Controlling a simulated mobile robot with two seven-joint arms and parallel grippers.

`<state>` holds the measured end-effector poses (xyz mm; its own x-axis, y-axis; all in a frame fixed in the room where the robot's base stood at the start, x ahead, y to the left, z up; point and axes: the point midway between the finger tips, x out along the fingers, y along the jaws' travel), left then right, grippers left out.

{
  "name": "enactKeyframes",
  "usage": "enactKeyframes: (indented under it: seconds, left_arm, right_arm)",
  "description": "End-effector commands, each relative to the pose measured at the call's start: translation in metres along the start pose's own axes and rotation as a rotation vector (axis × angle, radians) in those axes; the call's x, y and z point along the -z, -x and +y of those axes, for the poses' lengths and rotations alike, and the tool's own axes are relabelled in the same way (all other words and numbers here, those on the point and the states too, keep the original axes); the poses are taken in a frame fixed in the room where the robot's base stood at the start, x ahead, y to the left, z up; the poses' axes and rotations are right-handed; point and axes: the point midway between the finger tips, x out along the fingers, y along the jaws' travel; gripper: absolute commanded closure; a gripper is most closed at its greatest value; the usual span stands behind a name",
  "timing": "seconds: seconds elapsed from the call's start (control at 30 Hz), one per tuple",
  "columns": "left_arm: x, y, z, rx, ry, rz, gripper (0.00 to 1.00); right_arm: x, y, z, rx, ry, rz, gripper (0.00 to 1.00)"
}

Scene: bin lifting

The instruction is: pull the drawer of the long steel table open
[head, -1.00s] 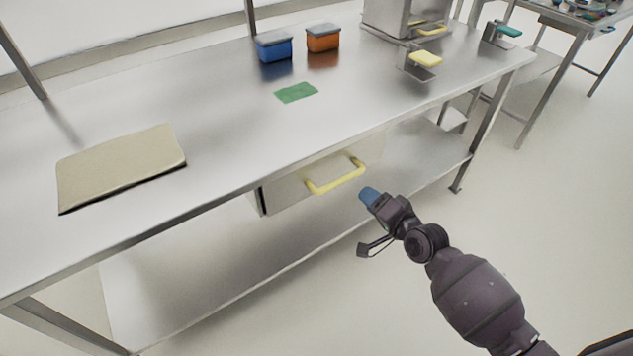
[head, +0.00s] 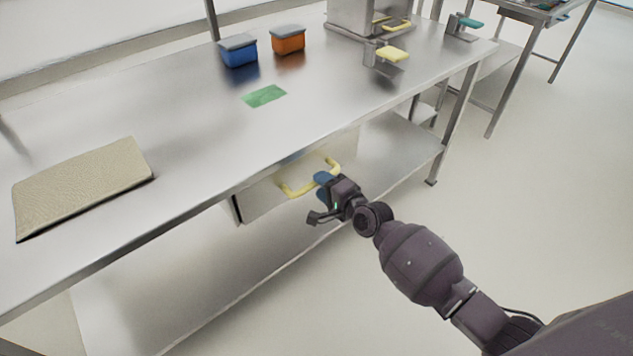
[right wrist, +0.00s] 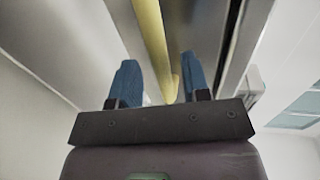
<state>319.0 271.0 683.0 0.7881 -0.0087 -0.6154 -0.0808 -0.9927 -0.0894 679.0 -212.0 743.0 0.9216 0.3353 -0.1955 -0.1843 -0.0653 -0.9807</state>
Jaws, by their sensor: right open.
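The long steel table (head: 210,140) runs across the head view. Its drawer (head: 262,198) hangs under the near edge, with a yellow bar handle (head: 299,189) on its front. My right gripper (head: 322,183) is at the right part of the handle, with blue fingertips. In the right wrist view, the yellow handle (right wrist: 153,40) runs between the two spread blue fingers of the gripper (right wrist: 160,82). The fingers are open, and the bar seems to lie between or just beyond their tips. Part of the handle is hidden by the gripper in the head view. My left gripper is not in view.
On the table are a beige board (head: 82,185), a green cloth-like patch (head: 264,96), a blue box (head: 239,52), an orange box (head: 288,40) and a steel device with a yellow lever (head: 392,54). A lower shelf (head: 180,290) lies below. The floor at right is clear.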

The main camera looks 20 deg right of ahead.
Motion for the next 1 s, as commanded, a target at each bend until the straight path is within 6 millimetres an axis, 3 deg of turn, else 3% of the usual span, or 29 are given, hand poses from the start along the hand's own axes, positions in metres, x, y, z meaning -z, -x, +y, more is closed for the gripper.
enactKeyframes:
  seconds: [0.2, 0.57, 0.87, 1.0]
  left_arm:
    - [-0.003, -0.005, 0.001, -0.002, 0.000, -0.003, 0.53]
    - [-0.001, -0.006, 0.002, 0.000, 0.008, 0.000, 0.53]
    - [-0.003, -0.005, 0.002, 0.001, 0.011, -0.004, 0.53]
    - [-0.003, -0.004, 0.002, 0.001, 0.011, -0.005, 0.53]
  right_arm:
    - [0.000, -0.020, 0.002, -0.001, 0.001, 0.001, 0.57]
    - [0.000, -0.024, 0.000, 0.001, 0.002, 0.001, 0.57]
    - [0.000, -0.024, 0.000, 0.000, 0.001, 0.001, 1.00]
    - [0.000, -0.024, 0.000, 0.000, 0.001, 0.001, 1.00]
